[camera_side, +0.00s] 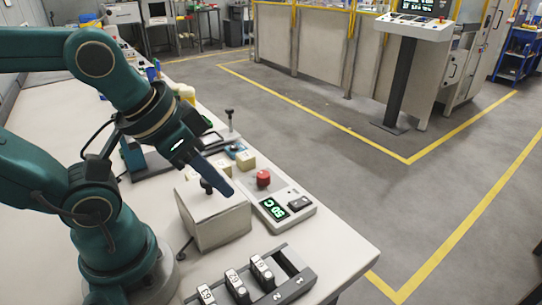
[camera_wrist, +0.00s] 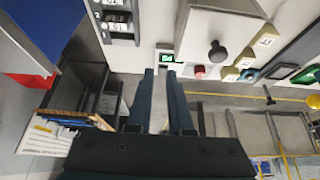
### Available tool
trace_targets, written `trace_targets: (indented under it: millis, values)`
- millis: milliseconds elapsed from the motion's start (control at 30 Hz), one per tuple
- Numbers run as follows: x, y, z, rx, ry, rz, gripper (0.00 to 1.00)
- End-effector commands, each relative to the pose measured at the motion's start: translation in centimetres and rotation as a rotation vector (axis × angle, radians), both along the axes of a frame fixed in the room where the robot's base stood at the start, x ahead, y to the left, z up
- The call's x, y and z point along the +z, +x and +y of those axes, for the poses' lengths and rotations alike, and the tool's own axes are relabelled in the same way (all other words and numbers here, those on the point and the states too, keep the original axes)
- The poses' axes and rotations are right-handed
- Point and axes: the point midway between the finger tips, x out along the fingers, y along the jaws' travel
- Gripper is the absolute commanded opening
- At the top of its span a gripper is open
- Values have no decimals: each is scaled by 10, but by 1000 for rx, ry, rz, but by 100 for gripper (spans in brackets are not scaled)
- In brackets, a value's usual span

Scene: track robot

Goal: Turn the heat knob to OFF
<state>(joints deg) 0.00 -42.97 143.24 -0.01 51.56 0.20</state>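A pale box (camera_side: 216,222) stands on the bench in the side view, with a black round-headed knob (camera_side: 207,184) on it. In the wrist view the black knob (camera_wrist: 217,51) stands out from the box's pale face, right of my fingers. No OFF mark or label is readable by it. My gripper (camera_side: 228,190) hangs over the box in the side view, its fingers overlapping the knob's edge. In the wrist view my gripper (camera_wrist: 160,73) has its two fingers apart with a narrow empty gap. The knob is not between them.
A control unit with a green display (camera_side: 273,209) and red button (camera_side: 263,178) sits right of the box. A rack (camera_side: 262,284) with numbered modules lies in front. Beige cubes (camera_side: 246,160) and a black-topped lever (camera_side: 229,113) stand behind. The bench's right edge is close.

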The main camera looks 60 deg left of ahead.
Motion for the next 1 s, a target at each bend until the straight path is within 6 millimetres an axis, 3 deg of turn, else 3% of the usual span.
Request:
trace_targets:
  millis: [33,100,133,367,633,833,1000]
  values:
    - [0,0,0,-11,6,0,42]
    - [0,-1,0,-48,26,4,69]
    - [0,-1,0,-72,39,5,71]
    - [25,19,2,-346,194,-8,71]
    - [40,68,20,-661,359,90,71]
    - [29,113,46,-874,420,196,71]
    - [2,144,73,-1006,413,285,71]
